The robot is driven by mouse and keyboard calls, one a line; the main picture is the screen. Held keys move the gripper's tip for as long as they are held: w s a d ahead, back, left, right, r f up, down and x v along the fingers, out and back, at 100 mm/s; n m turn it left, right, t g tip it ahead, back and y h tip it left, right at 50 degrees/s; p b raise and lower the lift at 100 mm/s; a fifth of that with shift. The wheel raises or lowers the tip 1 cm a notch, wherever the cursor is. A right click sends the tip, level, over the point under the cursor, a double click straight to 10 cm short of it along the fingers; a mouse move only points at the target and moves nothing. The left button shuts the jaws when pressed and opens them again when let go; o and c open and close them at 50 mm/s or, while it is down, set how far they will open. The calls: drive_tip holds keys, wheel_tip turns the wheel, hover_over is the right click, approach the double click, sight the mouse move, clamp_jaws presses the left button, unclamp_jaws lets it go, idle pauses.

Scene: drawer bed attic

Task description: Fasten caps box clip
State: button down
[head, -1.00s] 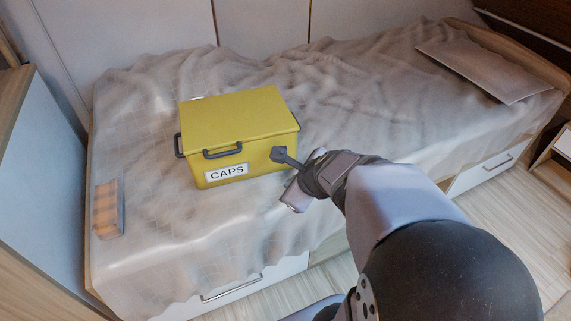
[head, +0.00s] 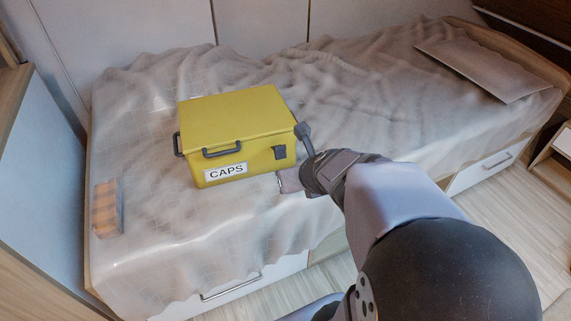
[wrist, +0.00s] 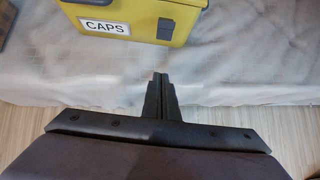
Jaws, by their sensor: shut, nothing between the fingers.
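The yellow caps box (head: 235,115) stands upright on the bed with its lid down. It also shows at the top of the wrist view (wrist: 130,15). A dark clip (head: 279,153) sits on the right part of its front wall, right of the CAPS label (head: 226,172); the wrist view shows the clip too (wrist: 165,29). The clip appears close against the wall; I cannot tell whether it is latched. My gripper (head: 304,131) is shut and empty, apart from the clip, near the box's right side. Its fingers (wrist: 160,77) point toward the box in the wrist view.
The bed (head: 150,260) has a crumpled cover with free room around the box. A small orange-brown block (head: 107,208) lies at the left. A flat pillow (head: 485,68) lies at the far right. A white cabinet (head: 45,170) borders the bed on the left.

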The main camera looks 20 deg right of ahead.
sight(279, 153)
drive_tip(key=shift+f, duration=0.1)
drive_tip(key=b+x, duration=0.7)
drive_tip(key=x, duration=0.2)
drive_tip(key=shift+f, duration=0.35)
drive_tip(key=shift+w+d+r+p, duration=0.1)
drive_tip(key=shift+w+r+p, duration=0.55)
drive_tip(key=shift+r+p, duration=0.2)
drive_tip(key=shift+w+d+r+p, duration=0.1)
drive_tip(key=shift+w+r+p, duration=0.6)
drive_tip(key=shift+r, duration=0.25)
drive_tip(key=shift+s, duration=0.1)
drive_tip(key=shift+r+p, duration=0.2)
drive_tip(key=shift+p, duration=0.45)
drive_tip(key=shift+g+p, duration=0.3)
drive_tip(key=shift+p, duration=0.55)
drive_tip(key=shift+r+p, duration=0.25)
drive_tip(key=shift+p, duration=1.25)
